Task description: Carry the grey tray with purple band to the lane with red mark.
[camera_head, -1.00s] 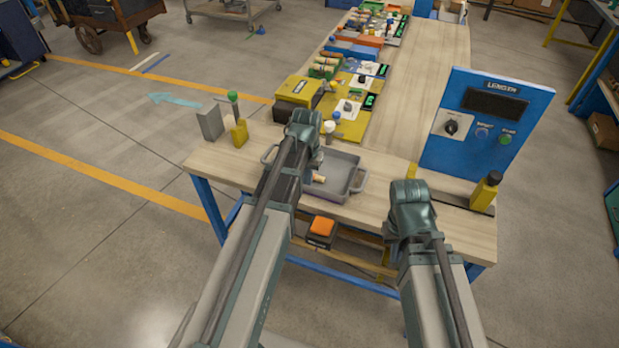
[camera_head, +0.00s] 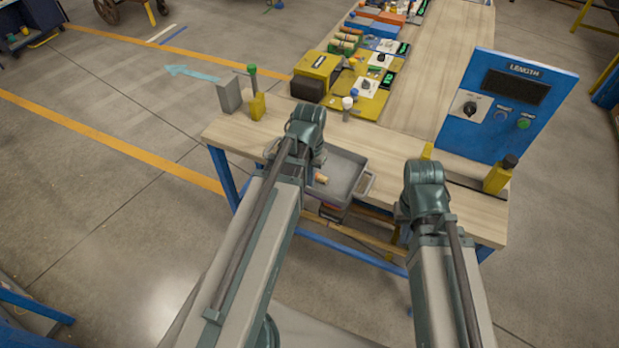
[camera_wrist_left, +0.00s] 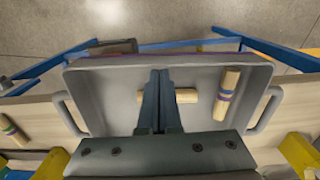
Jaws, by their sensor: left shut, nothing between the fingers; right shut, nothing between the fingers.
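The grey tray (camera_head: 344,184) lies at the bench's near edge and seems to stick out past it. In the left wrist view its purple band (camera_wrist_left: 205,57) shows thinly along the upper wall, and its two end handles are clear. Inside lie a light wooden piece (camera_wrist_left: 187,96) and a turned piece with a purple ring (camera_wrist_left: 228,93). My left gripper (camera_wrist_left: 160,78) is shut and empty, fingers over the tray's middle; the wooden piece passes behind them. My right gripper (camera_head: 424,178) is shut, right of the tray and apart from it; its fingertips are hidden. I cannot make out a red lane mark.
A blue length panel (camera_head: 508,104) stands on the bench's right part, with a yellow-and-black post (camera_head: 499,175) near it. A yellow box (camera_head: 318,68) and several stations line the bench behind the tray. Grey and yellow blocks (camera_head: 257,106) stand at left. The floor at left is open.

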